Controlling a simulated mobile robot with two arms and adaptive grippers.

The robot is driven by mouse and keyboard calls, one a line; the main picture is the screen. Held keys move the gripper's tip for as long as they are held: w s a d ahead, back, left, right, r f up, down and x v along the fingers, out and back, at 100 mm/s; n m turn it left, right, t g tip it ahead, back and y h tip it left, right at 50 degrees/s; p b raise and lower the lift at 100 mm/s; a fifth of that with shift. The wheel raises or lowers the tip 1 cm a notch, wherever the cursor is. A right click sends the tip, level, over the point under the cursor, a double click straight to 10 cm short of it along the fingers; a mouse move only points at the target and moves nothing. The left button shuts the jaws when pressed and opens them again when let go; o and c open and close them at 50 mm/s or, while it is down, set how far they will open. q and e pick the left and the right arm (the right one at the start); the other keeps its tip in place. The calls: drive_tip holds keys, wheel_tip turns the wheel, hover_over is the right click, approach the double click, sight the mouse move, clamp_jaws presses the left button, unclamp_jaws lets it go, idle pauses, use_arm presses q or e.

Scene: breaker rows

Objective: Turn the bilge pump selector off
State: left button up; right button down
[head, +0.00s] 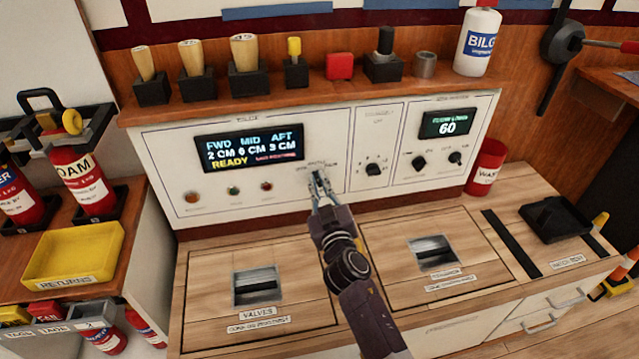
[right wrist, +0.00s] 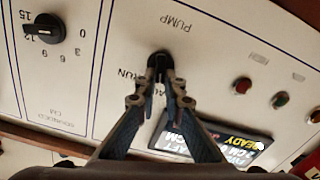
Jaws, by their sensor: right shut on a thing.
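The bilge pump selector (right wrist: 159,60) is a dark knob on the white panel, under the word PUMP as it shows upside down in the right wrist view. My right gripper (right wrist: 161,82) is shut on the knob, one finger on each side. In the head view my right gripper (head: 319,180) reaches up to the panel just right of the display and covers most of the knob. The pointer's setting is hidden by the fingers; part of a RUN label shows beside them. My left gripper is in neither view.
A display (head: 249,147) reads FWD 2 CM, MID 6 CM, AFT 3 CM and READY. Another selector knob (head: 373,168) sits to the right. Wooden-handled plugs (head: 194,69) stand on the shelf above. Hatches marked VALVES (head: 300,305) and another lie in the counter below.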

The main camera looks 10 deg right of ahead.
drive_tip(key=n, duration=0.3)
drive_tip(key=shift+a+f, duration=0.1)
drive_tip(key=shift+a, duration=0.1)
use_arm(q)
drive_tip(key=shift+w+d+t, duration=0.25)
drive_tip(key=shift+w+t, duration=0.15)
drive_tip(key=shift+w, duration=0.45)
use_arm(e)
drive_tip(key=shift+a+f+n, duration=0.1)
drive_tip(key=shift+a+n, duration=0.05)
drive_tip(key=shift+n, duration=1.25)
drive_tip(key=c, duration=2.3)
unclamp_jaws()
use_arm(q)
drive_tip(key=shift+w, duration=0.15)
use_arm(e)
drive_tip(key=s, duration=1.2)
